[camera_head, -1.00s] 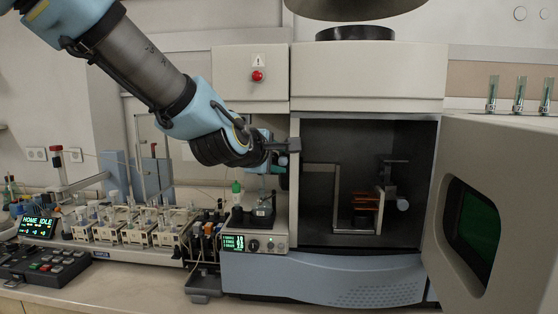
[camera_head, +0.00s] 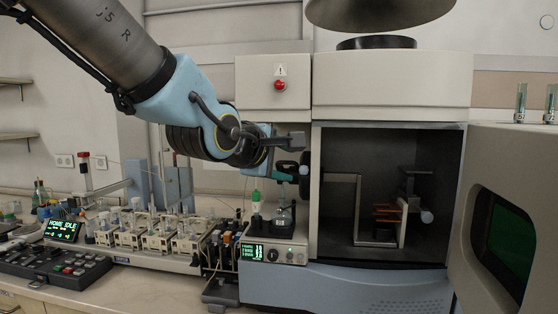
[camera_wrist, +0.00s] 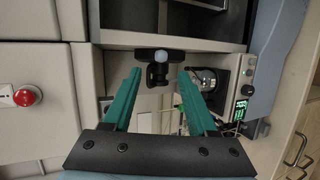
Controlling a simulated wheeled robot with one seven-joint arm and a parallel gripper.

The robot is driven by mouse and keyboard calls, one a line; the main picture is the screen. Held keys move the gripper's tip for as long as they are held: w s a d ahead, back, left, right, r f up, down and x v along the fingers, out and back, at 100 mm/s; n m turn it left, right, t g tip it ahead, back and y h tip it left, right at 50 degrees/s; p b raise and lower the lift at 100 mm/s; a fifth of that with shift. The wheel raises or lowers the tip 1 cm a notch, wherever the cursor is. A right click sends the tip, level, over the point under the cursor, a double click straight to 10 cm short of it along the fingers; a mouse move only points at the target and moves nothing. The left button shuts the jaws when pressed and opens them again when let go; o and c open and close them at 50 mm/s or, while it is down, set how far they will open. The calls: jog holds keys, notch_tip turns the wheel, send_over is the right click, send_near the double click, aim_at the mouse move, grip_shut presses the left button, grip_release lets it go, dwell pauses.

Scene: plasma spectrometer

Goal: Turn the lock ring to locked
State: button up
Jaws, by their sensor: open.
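A dark round fitting, which looks like the lock ring (camera_wrist: 146,54), sits on the instrument's side wall with a pale grey-blue piece on it. A black stub stands out below it in the wrist view. In the head view the dark fitting (camera_head: 304,180) shows at the left side of the open chamber, partly hidden by my gripper. My gripper (camera_head: 286,177) is open, its teal fingers pointing at the fitting. In the wrist view the fingertips (camera_wrist: 160,79) lie either side of the stub, apart from it. I cannot read the ring's lock position.
The open chamber (camera_head: 341,146) and its swung-out door (camera_head: 480,160) are at the right. A red button (camera_head: 280,85) is on the panel above my gripper. A small bottle (camera_head: 283,216) stands on the display unit (camera_head: 272,253) below. Several vial racks (camera_head: 155,240) are at the left.

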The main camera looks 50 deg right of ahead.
jog(key=shift+p+v, duration=0.55)
jog(key=shift+v, duration=0.85)
jog(key=w+a+f+m+t+y+b, duration=0.15)
jog(key=w+a+f+y, duration=0.25)
jog(key=w+a+f, duration=0.55)
jog(key=w+a+f+t+y, duration=0.2)
jog(key=w+a+f+y, duration=0.3)
jog(key=w+a, duration=0.65)
jog(key=a+f+g+y, duration=0.1)
jog(key=a+f, duration=0.3)
jog(key=a, duration=0.4)
jog(key=a+f+m+g+y+b, duration=0.1)
jog(key=a+f+y, duration=0.1)
jog(key=a+f, duration=0.3)
jog(key=a, duration=0.3)
jog(key=shift+w+a, duration=0.15)
jog(key=shift+a, duration=0.1)
jog(key=s+a+f+m+g+y+b, duration=0.1)
jog(key=s+a+f+m+g, duration=0.1)
jog(key=a, duration=0.8)
notch_tip(320, 180, down, 3)
jog(key=s+g, duration=0.1)
jog(key=s, duration=0.2)
jog(key=shift+a+r+y, duration=0.25)
jog(key=shift+a+y, duration=0.05)
jog(key=shift+a, duration=0.1)
